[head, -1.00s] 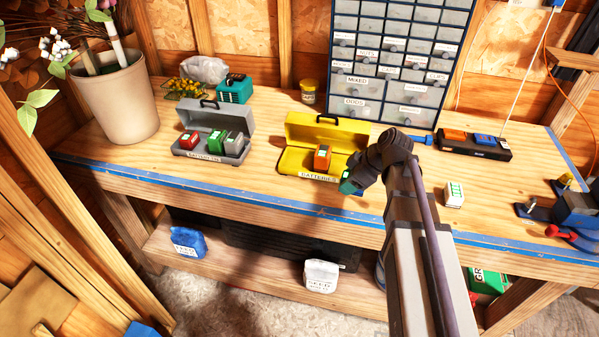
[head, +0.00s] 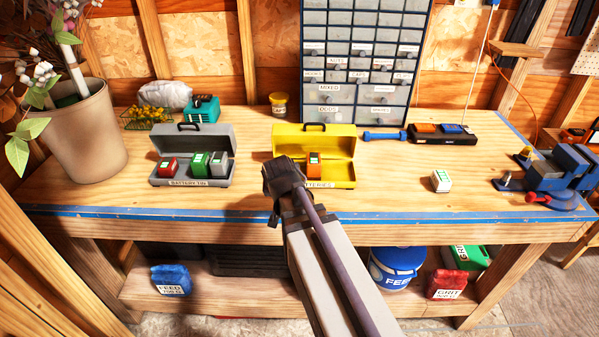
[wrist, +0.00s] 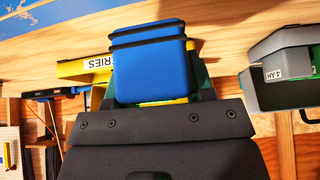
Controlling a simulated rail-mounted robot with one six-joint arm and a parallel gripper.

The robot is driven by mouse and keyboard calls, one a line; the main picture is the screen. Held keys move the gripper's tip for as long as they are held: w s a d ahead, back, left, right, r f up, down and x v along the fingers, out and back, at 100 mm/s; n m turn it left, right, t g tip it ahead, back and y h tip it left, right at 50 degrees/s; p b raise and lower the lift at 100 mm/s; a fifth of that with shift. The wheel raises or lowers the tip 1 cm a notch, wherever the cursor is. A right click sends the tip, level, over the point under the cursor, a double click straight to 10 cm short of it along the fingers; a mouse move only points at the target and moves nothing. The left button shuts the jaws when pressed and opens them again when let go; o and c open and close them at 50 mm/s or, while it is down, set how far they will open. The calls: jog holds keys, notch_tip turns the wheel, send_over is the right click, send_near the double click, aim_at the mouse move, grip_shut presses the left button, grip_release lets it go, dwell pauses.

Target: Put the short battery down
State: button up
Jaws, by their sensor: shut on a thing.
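My gripper (wrist: 150,105) is shut on a battery. A blue block with black bands fills the jaws in the wrist view, with green edges showing behind it; I cannot tell how much of this is the battery (wrist: 205,88). In the head view my wrist (head: 283,178) is in front of the left end of the yellow case, and it hides the jaws and battery. The open yellow case (head: 342,142), labelled batteries, holds an orange battery (head: 314,165). The open grey case (head: 222,141) to its left holds a red (head: 167,168), a green (head: 200,164) and a grey battery (head: 218,163).
A white battery (head: 441,181) stands on the workbench (head: 390,190) to the right. A black charger (head: 442,134) with orange and blue batteries lies behind it. A blue vise (head: 558,168) is at the far right, a potted plant (head: 85,130) at the left. The bench between yellow case and vise is mostly clear.

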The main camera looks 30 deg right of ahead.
jog(key=w+d, duration=0.2)
jog(key=w, duration=0.2)
jog(key=w+d, duration=0.3)
jog(key=w, duration=0.1)
jog(key=w+d, duration=0.2)
jog(key=w, duration=0.3)
jog(key=shift+d, duration=0.25)
jog(key=shift+w+d+f+b, duration=0.3)
jog(key=shift+w, duration=0.3)
notch_tip(320, 180, down, 4)
jog(key=b, duration=0.3)
jog(key=shift+s+r+b, duration=0.15)
jog(key=shift+r+b, duration=0.05)
jog(key=shift+b, duration=0.1)
jog(key=shift+a+r+p, duration=0.1)
jog(key=shift+r+p, duration=0.2)
jog(key=shift+r, duration=0.05)
jog(key=o, duration=0.7)
jog(key=shift+f, duration=0.2)
jog(key=shift+c, duration=0.2)
jog(key=shift+o, duration=0.8)
jog(key=shift+r, duration=0.1)
